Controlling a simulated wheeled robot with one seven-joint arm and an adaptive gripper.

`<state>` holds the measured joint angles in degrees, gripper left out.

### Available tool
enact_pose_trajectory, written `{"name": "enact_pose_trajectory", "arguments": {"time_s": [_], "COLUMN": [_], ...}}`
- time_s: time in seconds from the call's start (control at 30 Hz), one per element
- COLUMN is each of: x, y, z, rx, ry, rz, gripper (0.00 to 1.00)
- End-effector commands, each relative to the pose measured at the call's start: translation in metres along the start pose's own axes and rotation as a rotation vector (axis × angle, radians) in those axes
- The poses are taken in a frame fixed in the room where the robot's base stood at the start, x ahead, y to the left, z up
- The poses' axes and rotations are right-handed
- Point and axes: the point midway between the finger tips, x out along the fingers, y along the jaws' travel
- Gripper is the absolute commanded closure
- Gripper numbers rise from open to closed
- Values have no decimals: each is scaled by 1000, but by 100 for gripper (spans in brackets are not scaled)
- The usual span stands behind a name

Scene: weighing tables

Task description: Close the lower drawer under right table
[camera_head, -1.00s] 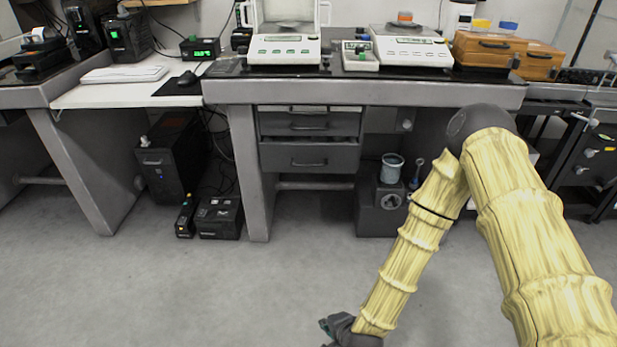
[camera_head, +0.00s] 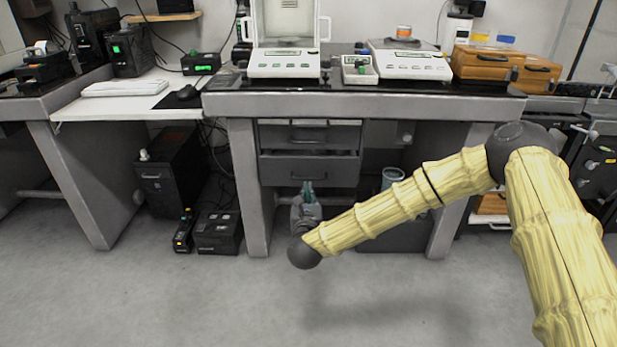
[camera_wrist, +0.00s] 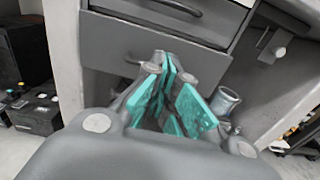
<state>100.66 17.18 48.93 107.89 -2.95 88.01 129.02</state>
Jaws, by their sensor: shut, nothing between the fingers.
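The lower drawer (camera_head: 285,170) is a grey front with a bar handle under the right table (camera_head: 380,104). A dark gap shows above its front, and it appears to stand out slightly. It also shows in the wrist view (camera_wrist: 105,53), with its handle partly hidden behind the fingers. My gripper (camera_head: 308,186) has teal finger pads. It is shut and empty, pointing at the lower part of the drawer front near the handle. The pads show in the wrist view (camera_wrist: 168,66) too. I cannot tell whether they touch the drawer.
The upper drawer (camera_head: 282,134) is above the lower one. A grey table leg (camera_head: 248,185) stands left of the drawers. A bluish cup (camera_head: 392,178) stands to their right, partly behind my arm. Black boxes (camera_head: 218,232) sit on the floor left. The front floor is clear.

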Motion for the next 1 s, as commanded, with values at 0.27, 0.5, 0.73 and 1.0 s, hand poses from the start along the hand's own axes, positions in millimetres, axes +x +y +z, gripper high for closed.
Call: {"name": "enact_pose_trajectory", "arguments": {"time_s": [0.27, 0.5, 0.73, 1.0], "x": [33, 73, 109, 134], "y": [0, 0, 1, 0], "z": [-2, -2, -2, -2], "rx": [2, 0, 0, 0], "ry": [-4, -4, -2, 1], "rz": [-2, -1, 1, 1], "gripper": [100, 100, 100, 100]}}
